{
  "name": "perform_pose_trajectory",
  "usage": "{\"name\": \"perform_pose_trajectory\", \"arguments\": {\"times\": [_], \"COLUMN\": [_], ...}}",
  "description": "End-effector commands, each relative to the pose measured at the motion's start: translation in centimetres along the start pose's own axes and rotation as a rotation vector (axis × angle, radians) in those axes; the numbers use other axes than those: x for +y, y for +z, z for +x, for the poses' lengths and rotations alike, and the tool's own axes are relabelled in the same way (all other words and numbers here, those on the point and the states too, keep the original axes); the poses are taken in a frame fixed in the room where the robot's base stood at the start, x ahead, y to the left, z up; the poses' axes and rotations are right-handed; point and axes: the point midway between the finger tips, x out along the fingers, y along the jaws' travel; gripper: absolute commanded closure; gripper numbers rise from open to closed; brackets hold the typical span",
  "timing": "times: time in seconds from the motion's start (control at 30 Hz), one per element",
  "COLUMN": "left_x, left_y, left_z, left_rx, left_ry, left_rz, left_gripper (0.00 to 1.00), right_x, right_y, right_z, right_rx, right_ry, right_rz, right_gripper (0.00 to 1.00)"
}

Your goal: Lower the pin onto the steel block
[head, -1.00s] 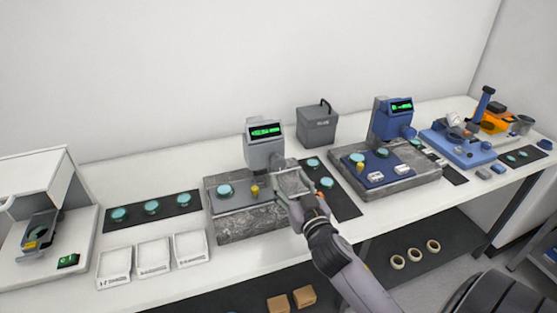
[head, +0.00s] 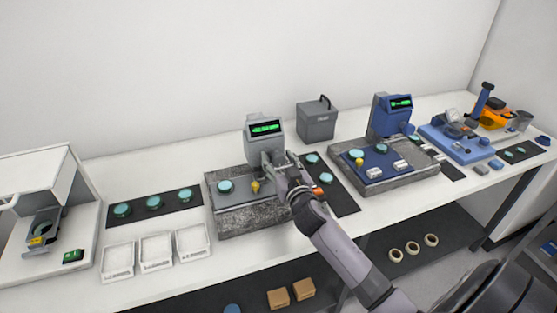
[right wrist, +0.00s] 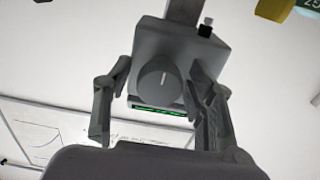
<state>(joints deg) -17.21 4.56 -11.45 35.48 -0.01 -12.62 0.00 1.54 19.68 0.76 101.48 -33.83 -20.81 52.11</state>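The grey gauge (head: 264,130) with a green display stands over a grey plate (head: 235,192) on a granite base (head: 245,222). In the right wrist view the grey gauge head (right wrist: 178,50) shows a round dark knob (right wrist: 158,82) on its side. My right gripper (head: 274,161) is at this side of the gauge. In the right wrist view its open fingers (right wrist: 157,88) stand on either side of the knob; I cannot tell if either touches it. I cannot make out the pin or the steel block; my gripper covers that area. My left gripper is not in view.
A teal disc (head: 225,186) and a small yellow piece (head: 255,186) sit on the grey plate. A blue gauge (head: 392,116) stands to the right. Three white trays (head: 155,255) lie at left. A grey box (head: 317,122) stands behind.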

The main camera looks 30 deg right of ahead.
Motion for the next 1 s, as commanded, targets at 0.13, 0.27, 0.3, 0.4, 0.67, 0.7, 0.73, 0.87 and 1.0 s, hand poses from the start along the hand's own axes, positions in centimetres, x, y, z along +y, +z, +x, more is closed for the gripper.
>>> {"name": "perform_pose_trajectory", "arguments": {"times": [0.13,0.27,0.3,0.4,0.67,0.7,0.73,0.87,1.0], "left_x": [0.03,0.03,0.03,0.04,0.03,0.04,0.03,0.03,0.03], "left_y": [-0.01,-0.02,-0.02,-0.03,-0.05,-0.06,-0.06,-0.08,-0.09], "left_z": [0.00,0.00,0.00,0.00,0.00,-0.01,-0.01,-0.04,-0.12], "left_rx": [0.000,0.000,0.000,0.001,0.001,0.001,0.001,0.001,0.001], "left_ry": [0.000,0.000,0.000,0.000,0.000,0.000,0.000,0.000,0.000], "left_rz": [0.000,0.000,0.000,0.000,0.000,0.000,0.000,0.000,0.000], "left_gripper": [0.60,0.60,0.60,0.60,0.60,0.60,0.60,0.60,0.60], "right_x": [0.00,0.00,0.00,-0.01,-0.02,-0.02,-0.02,-0.03,-0.02], "right_y": [0.00,0.00,0.01,0.01,0.01,0.01,0.01,0.01,0.01], "right_z": [-0.02,-0.03,-0.03,-0.03,-0.03,-0.04,-0.04,-0.04,-0.04], "right_rx": [0.000,0.000,0.000,0.000,0.000,0.000,0.000,0.000,-0.001], "right_ry": [0.000,0.000,0.000,0.000,0.000,0.000,0.000,0.000,0.000], "right_rz": [0.000,0.000,0.000,0.000,0.000,0.000,-0.001,-0.018,-0.067], "right_gripper": [0.61,0.70,0.73,0.79,0.94,0.94,0.94,0.94,0.94]}}
